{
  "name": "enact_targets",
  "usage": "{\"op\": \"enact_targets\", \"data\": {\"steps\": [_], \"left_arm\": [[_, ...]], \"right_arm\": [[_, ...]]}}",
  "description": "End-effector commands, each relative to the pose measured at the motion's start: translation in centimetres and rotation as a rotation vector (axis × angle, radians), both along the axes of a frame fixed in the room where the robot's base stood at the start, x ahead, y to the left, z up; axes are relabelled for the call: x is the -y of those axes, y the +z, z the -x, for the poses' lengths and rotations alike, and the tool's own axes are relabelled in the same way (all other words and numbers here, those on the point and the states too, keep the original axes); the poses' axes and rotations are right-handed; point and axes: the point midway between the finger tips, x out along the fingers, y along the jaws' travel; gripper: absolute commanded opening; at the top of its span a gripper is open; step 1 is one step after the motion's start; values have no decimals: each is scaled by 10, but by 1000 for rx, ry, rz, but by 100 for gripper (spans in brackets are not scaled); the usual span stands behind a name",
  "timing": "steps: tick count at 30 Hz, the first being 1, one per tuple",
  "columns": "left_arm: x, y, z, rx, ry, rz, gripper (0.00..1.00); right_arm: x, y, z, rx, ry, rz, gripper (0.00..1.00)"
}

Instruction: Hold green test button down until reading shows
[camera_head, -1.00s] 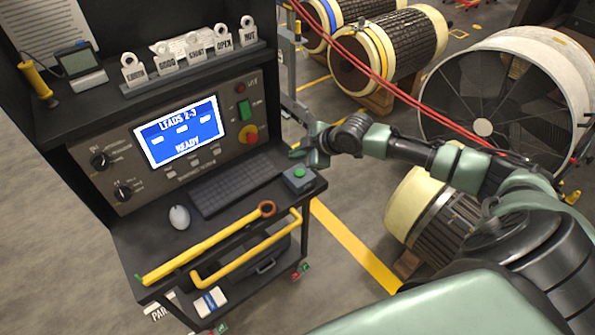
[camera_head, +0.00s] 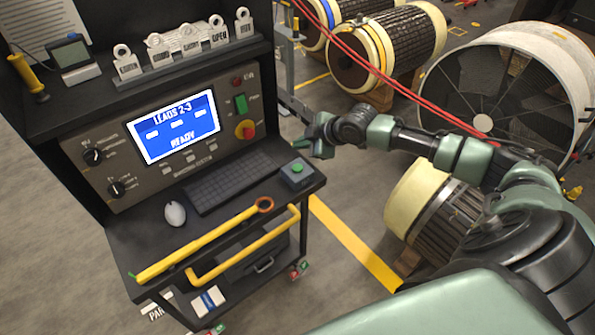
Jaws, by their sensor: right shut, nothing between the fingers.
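The green test button (camera_head: 297,168) sits on a small grey box at the right end of the cart's shelf, right of the keyboard. The blue screen (camera_head: 177,127) reads "LEADS 2-3" and "READY". My right gripper (camera_head: 301,144) is shut and empty. It shows just above and behind the button in the picture, apart from it, with its arm coming in from the right. My left gripper is not in view.
The black cart shelf holds a keyboard (camera_head: 232,180) and a mouse (camera_head: 175,213). A yellow handle tool (camera_head: 205,236) lies along its front edge. A red emergency knob (camera_head: 246,130) is on the panel. Red cables (camera_head: 395,88) hang behind my arm.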

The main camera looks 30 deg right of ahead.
Motion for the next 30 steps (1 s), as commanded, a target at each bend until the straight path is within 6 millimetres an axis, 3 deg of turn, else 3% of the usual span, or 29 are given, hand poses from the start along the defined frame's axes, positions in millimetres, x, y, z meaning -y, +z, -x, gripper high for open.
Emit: {"op": "enact_targets", "data": {"steps": [1, 6, 12, 30], "left_arm": [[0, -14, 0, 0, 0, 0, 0], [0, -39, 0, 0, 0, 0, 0], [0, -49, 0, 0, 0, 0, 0], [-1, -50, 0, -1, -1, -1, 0]], "right_arm": [[0, -15, 0, -1, 1, 0, 0], [0, -41, 0, 0, 0, 0, 0], [0, -58, 0, 0, 0, 0, 0], [0, -62, 0, 0, 0, 0, 0]]}}
